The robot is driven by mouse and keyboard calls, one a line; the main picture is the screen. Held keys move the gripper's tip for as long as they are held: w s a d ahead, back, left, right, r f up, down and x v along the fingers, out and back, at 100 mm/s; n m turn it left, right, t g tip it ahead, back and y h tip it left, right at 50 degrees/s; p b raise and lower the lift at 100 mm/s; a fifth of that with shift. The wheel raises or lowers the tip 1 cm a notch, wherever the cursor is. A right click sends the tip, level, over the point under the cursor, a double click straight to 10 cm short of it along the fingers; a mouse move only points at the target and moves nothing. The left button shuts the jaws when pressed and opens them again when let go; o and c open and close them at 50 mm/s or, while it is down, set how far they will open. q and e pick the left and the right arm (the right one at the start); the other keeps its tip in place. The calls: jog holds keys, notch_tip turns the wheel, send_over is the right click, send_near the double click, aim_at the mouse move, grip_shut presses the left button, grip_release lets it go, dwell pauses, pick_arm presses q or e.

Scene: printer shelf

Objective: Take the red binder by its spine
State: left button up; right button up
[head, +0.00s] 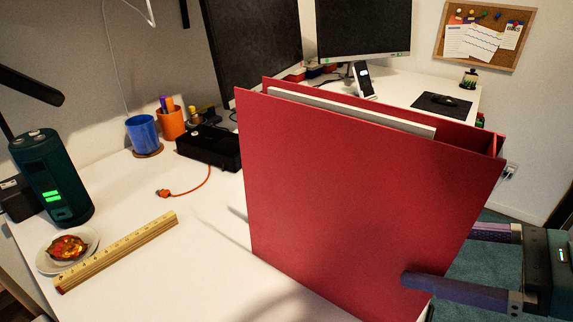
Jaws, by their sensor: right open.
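The red binder (350,200) stands upright at the right side of the white desk, with white paper (350,110) showing in its open top. Its spine edge faces right, towards my right gripper. My right gripper (440,257) comes in from the right and is open, its two purple fingers on either side of the binder's spine end. The near finger lies in front of the near cover; the far finger's tip is hidden behind the binder. I cannot tell whether either finger touches. The binder's lowest part is cut off by the frame. My left gripper is not in view.
A wooden ruler (118,250), a small plate (85,262), a dark teal device (52,185), a blue cup (142,134), an orange cup (171,125) and a black box (208,148) are on the left. Monitors stand behind.

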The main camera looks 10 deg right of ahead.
jog(key=x, duration=0.4)
jog(key=shift+w+a, duration=0.3)
jog(key=shift+c, duration=0.2)
grip_shut()
dwell(0.4)
jog(key=shift+r, duration=0.1)
